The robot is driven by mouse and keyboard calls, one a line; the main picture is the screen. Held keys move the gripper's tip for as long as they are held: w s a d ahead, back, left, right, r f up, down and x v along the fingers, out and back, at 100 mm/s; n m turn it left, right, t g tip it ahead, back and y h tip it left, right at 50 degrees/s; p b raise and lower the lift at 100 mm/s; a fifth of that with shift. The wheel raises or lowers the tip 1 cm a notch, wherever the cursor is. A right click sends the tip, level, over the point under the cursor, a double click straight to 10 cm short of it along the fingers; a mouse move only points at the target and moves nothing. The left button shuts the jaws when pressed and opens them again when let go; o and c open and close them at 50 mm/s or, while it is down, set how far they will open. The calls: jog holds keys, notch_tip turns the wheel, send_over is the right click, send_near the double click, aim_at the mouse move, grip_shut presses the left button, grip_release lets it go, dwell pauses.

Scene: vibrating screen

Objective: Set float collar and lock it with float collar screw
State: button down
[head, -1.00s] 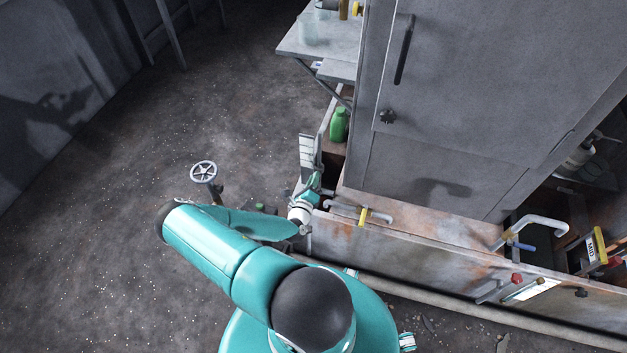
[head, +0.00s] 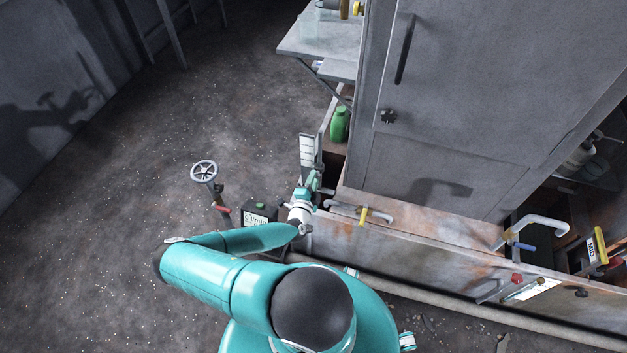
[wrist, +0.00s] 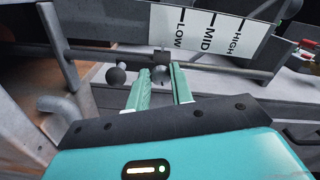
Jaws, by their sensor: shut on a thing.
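In the wrist view the two teal fingers of my gripper (wrist: 163,84) reach up to a rod (wrist: 230,66) under a white scale plate (wrist: 200,32) marked LOW, MID and HIGH. The fingertips are on either side of a round grey knob (wrist: 160,74), and the gripper is shut on it. A dark collar (wrist: 160,56) sits on the rod just above this knob, near the LOW end. A second, darker ball knob (wrist: 115,76) hangs left of the fingers. I cannot tell which knob is the collar screw. In the head view my gripper (head: 312,184) is beside the plate (head: 307,150).
A bent pipe (wrist: 65,108) is close at left in the wrist view. In the head view a green bottle (head: 340,124) stands behind, a handwheel (head: 204,172) and a dark labelled box (head: 258,216) are at left. The large grey cabinet (head: 470,100) blocks the right.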

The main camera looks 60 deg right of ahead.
jog(key=shift+s+f+n, duration=0.1)
jog(key=shift+n, duration=0.8)
jog(key=c, duration=1.2)
grip_release()
jog(key=shift+a, duration=0.15)
jog(key=s+a, duration=0.2)
jog(key=a, duration=1.1)
jog(key=shift+a, duration=0.2)
